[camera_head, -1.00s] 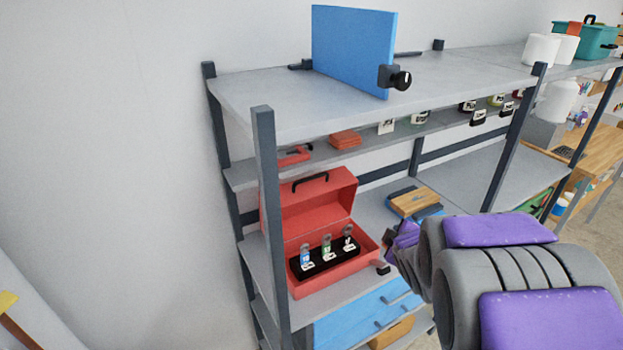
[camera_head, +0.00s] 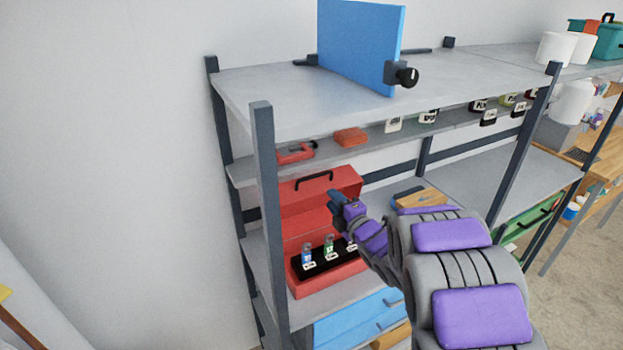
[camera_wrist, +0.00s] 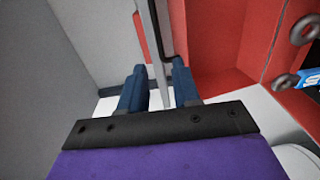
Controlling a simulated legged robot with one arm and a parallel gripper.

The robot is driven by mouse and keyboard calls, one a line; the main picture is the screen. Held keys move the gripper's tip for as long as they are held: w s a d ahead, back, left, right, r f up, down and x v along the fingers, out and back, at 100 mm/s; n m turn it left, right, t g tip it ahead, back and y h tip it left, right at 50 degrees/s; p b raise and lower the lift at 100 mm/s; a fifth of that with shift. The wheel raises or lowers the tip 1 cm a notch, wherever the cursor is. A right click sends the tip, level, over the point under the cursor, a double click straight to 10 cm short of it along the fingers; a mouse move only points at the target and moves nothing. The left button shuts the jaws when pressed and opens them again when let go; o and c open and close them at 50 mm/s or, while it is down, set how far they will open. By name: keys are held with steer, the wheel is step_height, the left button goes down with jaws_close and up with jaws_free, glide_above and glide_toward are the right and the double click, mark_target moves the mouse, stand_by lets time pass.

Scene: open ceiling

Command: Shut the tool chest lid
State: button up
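The red tool chest (camera_head: 325,281) stands on a middle shelf with its lid (camera_head: 303,203) raised and leaning back. A black handle (camera_head: 314,181) is on the lid. Inside the chest is a black tray with small labelled items (camera_head: 329,247). My gripper (camera_head: 334,201) is in front of the lid's right part and hides some of it. In the wrist view, the dark blue fingers (camera_wrist: 158,88) are spread apart, with the red lid (camera_wrist: 215,40) to their right. A thin grey strip shows between the fingers; whether they touch it I cannot tell.
A dark shelf post (camera_head: 268,200) rises at the chest's front left. A shelf with a red tool (camera_head: 296,154) and an orange block (camera_head: 350,138) runs above the lid. A blue panel (camera_head: 360,45) stands on top. Blue drawers (camera_head: 355,318) are below.

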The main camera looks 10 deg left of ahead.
mark_target(313, 178)
steer(key=b+x, duration=0.1)
steer(key=x, duration=1.1)
steer(key=shift+w+f, duration=0.15)
steer(key=shift+x, duration=0.8)
steer(key=shift+d, duration=0.1)
jaws_close()
